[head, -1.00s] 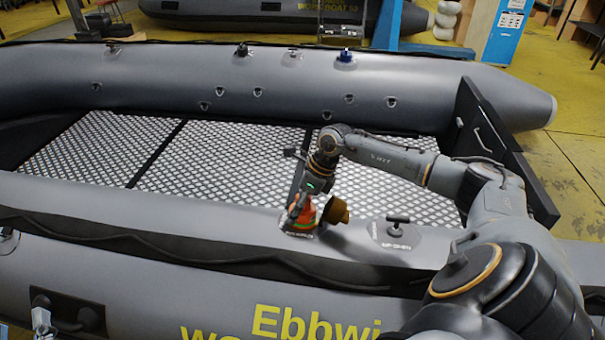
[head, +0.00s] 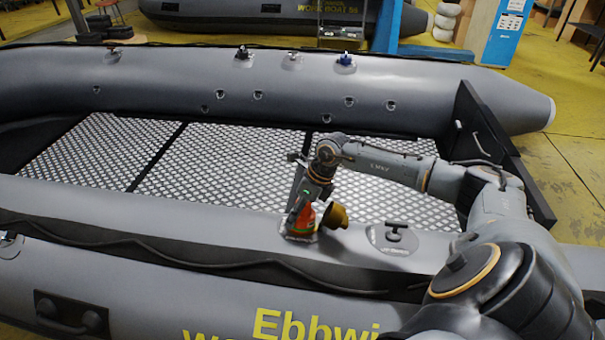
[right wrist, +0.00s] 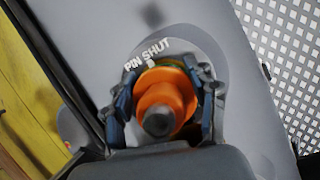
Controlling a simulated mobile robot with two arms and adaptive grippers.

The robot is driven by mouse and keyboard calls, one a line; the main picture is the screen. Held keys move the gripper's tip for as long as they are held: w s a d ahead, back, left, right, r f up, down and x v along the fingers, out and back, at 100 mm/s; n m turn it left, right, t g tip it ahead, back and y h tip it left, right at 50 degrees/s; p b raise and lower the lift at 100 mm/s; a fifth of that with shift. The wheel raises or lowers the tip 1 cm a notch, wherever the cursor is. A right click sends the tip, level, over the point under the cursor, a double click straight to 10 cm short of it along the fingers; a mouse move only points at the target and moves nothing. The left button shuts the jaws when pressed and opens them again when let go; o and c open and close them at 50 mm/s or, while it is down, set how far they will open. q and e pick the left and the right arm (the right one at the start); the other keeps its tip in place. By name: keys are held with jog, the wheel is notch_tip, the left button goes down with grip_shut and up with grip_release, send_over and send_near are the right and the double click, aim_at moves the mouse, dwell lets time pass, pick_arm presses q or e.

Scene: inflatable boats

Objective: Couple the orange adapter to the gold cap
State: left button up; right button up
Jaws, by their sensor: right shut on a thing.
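The orange adapter (head: 304,221) is low at the top of the near grey tube in the head view. My right gripper (head: 301,224) is shut on it; in the right wrist view the fingers flank the adapter (right wrist: 160,104) on both sides. A rounded gold piece (head: 336,214), likely the gold cap, sticks out to its right in the head view. A thin green-gold ring (right wrist: 164,66) shows at the adapter's far rim, over a patch marked "PIN SHUT". I cannot tell whether adapter and cap are seated together. My left gripper is not in view.
A black T-shaped fitting (head: 396,229) stands on the near tube right of the adapter. The boat's patterned floor (head: 230,160) is clear behind it. The far tube (head: 300,85) carries several small valves, including a blue one (head: 345,58). A black transom (head: 500,150) is at the right.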

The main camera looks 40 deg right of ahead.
jog(key=o, duration=1.3)
jog(key=shift+f, duration=0.2)
jog(key=shift+r, duration=0.1)
jog(key=v, duration=1.2)
